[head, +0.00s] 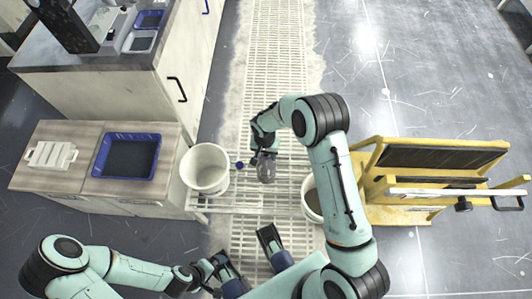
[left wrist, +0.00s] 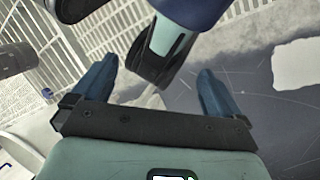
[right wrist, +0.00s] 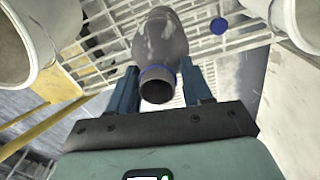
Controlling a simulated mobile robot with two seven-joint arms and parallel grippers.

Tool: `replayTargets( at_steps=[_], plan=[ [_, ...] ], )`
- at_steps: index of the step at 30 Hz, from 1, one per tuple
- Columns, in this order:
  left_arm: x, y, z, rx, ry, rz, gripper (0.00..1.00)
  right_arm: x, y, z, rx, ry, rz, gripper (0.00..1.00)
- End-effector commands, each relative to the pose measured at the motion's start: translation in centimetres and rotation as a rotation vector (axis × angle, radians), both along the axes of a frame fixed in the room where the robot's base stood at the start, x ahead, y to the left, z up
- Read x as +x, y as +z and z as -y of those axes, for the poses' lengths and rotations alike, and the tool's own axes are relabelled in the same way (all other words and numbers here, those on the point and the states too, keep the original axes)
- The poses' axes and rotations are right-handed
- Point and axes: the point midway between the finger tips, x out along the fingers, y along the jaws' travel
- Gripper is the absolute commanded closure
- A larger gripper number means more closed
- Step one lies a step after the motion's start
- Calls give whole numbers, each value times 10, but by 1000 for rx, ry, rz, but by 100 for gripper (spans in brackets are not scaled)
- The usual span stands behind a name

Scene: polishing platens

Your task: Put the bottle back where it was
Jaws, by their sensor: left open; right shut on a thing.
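A grey translucent bottle (head: 266,170) with a blue ring at its neck is held by my right gripper (head: 262,150) above the white grating. In the right wrist view the bottle (right wrist: 160,48) sits between the two blue fingers, its open mouth facing the camera. The right gripper (right wrist: 162,85) is shut on it near the neck. A small blue cap (head: 240,165) shows beside the bottle and also in the right wrist view (right wrist: 219,26). My left gripper (left wrist: 155,85) is open and empty, low at the front near my base.
A white bucket (head: 206,168) stands left of the bottle, and another bucket (head: 313,197) stands right. A wooden cabinet (head: 45,177) carries a blue tray (head: 157,157) and a white rack (head: 50,155). A yellow cart (head: 400,215) stands right. The grating strip (head: 275,60) beyond is clear.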

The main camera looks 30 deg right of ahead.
Motion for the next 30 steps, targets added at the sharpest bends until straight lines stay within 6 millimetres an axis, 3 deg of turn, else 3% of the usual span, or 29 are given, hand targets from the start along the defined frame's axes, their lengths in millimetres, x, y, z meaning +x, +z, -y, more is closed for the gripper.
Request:
replayTargets(
  at_steps=[1, 3, 14, 17, 30],
  plan=[
    [1, -1, -1, 1, 2, 2, 0, 0, -1, 0, 0, 0, 0, 44],
    [1, -1, 0, 1, 2, 1, 0, 0, -1, 0, 0, 0, 0, 25],
    [-2, 3, 1, -2, -2, -5, 0, 0, 3, 0, 0, 0, 0, 25],
    [-4, 5, 1, -4, -3, -10, 0, 1, 16, -1, 0, 0, 3, 25],
    [-10, 18, 1, -8, -9, -31, 0, 2, 104, -3, 0, 0, 1, 25]
  ],
)
